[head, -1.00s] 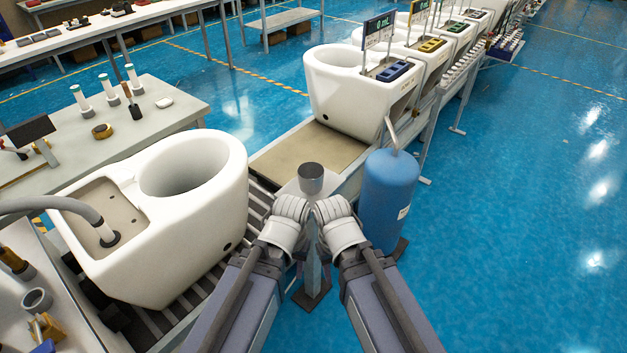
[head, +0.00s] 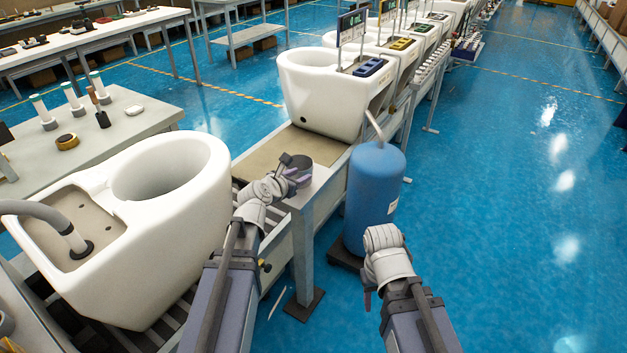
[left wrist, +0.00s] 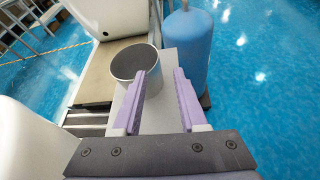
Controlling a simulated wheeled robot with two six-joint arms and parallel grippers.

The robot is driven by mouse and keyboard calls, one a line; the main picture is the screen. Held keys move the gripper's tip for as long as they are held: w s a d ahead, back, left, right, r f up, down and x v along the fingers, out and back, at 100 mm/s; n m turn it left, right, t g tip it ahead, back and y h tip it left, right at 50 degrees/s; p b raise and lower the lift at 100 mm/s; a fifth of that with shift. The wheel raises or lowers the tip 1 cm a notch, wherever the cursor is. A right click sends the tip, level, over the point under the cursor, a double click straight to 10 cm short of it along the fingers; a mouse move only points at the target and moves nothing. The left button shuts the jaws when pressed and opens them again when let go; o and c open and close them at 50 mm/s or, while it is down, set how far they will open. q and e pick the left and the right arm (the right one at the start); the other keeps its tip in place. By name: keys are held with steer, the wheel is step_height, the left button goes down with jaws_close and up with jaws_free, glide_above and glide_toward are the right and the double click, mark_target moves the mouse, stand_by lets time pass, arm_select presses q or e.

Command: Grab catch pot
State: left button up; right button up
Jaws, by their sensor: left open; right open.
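A blue tank (head: 374,185) stands close right of the stand. A large white toilet body (head: 170,235) sits on the conveyor at left, another (head: 318,95) further back. A bench with tools (head: 130,135) is at left. Blue floor (head: 500,200) is free at right.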

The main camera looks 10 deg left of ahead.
mark_target(312, 166)
arm_select(q)
steer(key=shift+n, duration=0.4)
steer(key=shift+a+b+x, duration=0.15)
steer(key=shift+b+x, duration=0.6)
steer(key=shift+x, duration=1.1)
steer(key=shift+a+b+x, duration=0.15)
steer(key=shift+b+x, duration=0.55)
steer(key=shift+x, duration=1.1)
steer(key=shift+w+d, duration=0.15)
steer(key=shift+w, duration=0.35)
steer(key=shift+r, duration=0.1)
steer(key=shift+s, duration=0.1)
steer(key=shift+c, duration=0.2)
jaws_close()
